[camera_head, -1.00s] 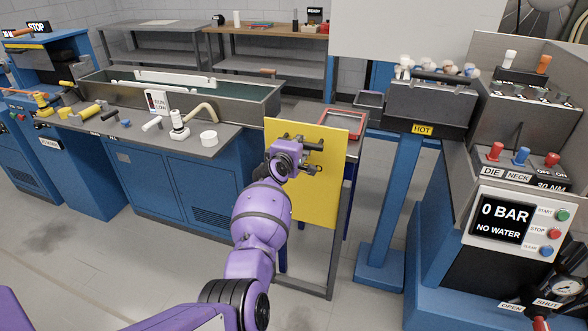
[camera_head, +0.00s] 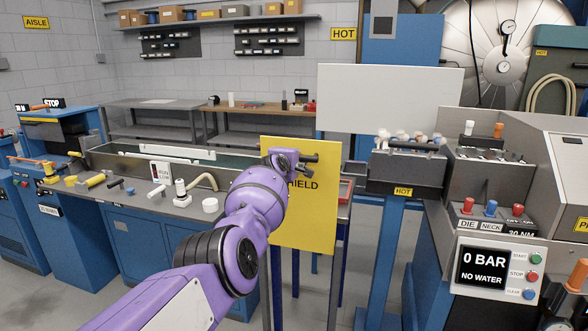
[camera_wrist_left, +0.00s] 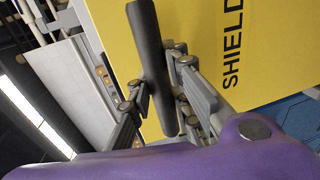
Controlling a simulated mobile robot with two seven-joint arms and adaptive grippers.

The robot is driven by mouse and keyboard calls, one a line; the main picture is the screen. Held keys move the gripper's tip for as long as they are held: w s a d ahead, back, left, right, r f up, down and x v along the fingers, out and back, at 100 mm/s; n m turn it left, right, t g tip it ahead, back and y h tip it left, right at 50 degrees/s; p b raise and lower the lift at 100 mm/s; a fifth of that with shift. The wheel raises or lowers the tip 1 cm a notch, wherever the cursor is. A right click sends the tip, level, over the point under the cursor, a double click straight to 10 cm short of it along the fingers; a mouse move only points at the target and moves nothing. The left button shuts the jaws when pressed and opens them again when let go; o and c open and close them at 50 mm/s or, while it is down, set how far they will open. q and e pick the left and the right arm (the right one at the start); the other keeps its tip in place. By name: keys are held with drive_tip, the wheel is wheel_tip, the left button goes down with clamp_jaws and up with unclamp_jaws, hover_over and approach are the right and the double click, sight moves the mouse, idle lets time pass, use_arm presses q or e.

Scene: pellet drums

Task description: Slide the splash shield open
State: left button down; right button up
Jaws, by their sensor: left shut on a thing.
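The splash shield (camera_head: 305,225) is a yellow upright panel in the middle of the head view, with its lettering partly hidden by my arm. It also fills the upper right of the left wrist view (camera_wrist_left: 265,35), where it reads SHIELD. A dark round bar handle (camera_wrist_left: 150,45) stands off its face. My left gripper (camera_head: 295,160) is at the upper part of the panel. In the left wrist view its fingers (camera_wrist_left: 165,100) lie on both sides of the handle and are shut on it. My right gripper is not in view.
A blue bench (camera_head: 150,240) with a trough and several small items stands left. A blue post with a HOT box (camera_head: 403,191) stands just right of the shield. A control console (camera_head: 497,268) reads 0 BAR, NO WATER. A white panel (camera_head: 390,95) is behind.

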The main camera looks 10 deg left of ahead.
use_arm(q)
drive_tip(key=shift+r, duration=0.15)
drive_tip(key=c, duration=1.6)
unclamp_jaws()
drive_tip(key=shift+s, duration=0.2)
drive_tip(key=s, duration=0.3)
drive_tip(key=s+r, duration=0.1)
drive_tip(key=s, duration=0.3)
drive_tip(key=s+r, duration=0.1)
drive_tip(key=s, duration=0.3)
drive_tip(key=shift+s+a+r, duration=0.2)
drive_tip(key=shift+s+a, duration=0.05)
drive_tip(key=shift+a, duration=0.05)
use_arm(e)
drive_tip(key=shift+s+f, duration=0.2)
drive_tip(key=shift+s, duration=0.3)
